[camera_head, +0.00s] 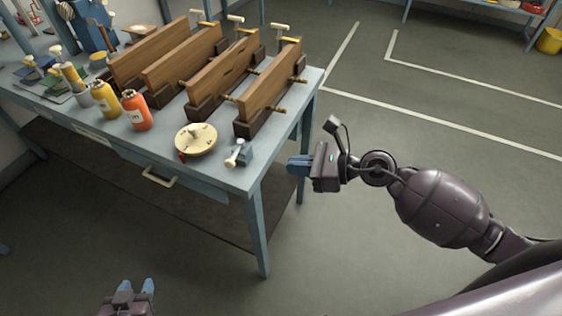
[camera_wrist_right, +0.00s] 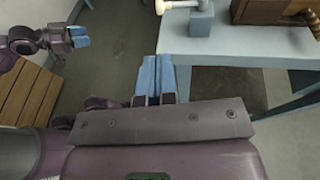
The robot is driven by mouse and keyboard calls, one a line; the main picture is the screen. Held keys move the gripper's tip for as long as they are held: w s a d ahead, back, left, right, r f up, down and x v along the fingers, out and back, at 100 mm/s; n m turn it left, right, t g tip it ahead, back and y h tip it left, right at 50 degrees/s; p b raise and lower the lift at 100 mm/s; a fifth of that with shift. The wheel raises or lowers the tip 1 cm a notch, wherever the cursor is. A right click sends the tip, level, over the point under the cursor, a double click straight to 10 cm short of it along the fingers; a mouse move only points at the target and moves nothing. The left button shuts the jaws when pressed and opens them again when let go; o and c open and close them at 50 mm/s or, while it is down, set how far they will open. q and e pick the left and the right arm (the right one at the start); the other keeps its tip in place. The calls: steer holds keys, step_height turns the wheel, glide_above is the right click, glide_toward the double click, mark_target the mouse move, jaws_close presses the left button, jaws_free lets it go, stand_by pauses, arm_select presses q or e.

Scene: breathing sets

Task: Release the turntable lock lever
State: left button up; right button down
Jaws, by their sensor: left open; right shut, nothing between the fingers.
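A round cream turntable (camera_head: 196,136) sits near the front corner of the blue-grey workbench. A small red part (camera_head: 182,157) shows at its front left rim; it is too small to tell its shape. Right of the turntable, a grey-blue block (camera_head: 243,155) carries a white-ended lever (camera_head: 234,160); the block also shows in the right wrist view (camera_wrist_right: 201,22). My right gripper (camera_head: 291,164) is shut and empty, off the bench's right edge, apart from the block. Its fingers show in the right wrist view (camera_wrist_right: 158,62). My left gripper (camera_head: 139,285) is open and empty, in front of the bench.
Wooden boards in clamps (camera_head: 270,92) stand behind the turntable. An orange bottle (camera_head: 136,110) and a yellow bottle (camera_head: 105,101) stand left of it. The bench edge (camera_head: 222,184) has a drawer handle (camera_head: 158,178) below. The floor (camera_head: 420,125) to the right is clear.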

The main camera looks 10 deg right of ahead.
mark_target(234, 164)
steer(key=p+x, duration=0.1)
steer(key=x, duration=1)
steer(key=shift+a+r, duration=0.1)
steer(key=shift+a, duration=0.05)
arm_select(q)
steer(key=shift+s+a+r+p, duration=0.1)
steer(key=shift+s+r+p, duration=0.2)
steer(key=shift+r, duration=0.35)
arm_select(e)
steer(key=shift+w+a+f, duration=0.25)
steer(key=shift+a, duration=0.4)
arm_select(q)
steer(key=shift+w, duration=0.15)
arm_select(e)
steer(key=shift+a, duration=0.1)
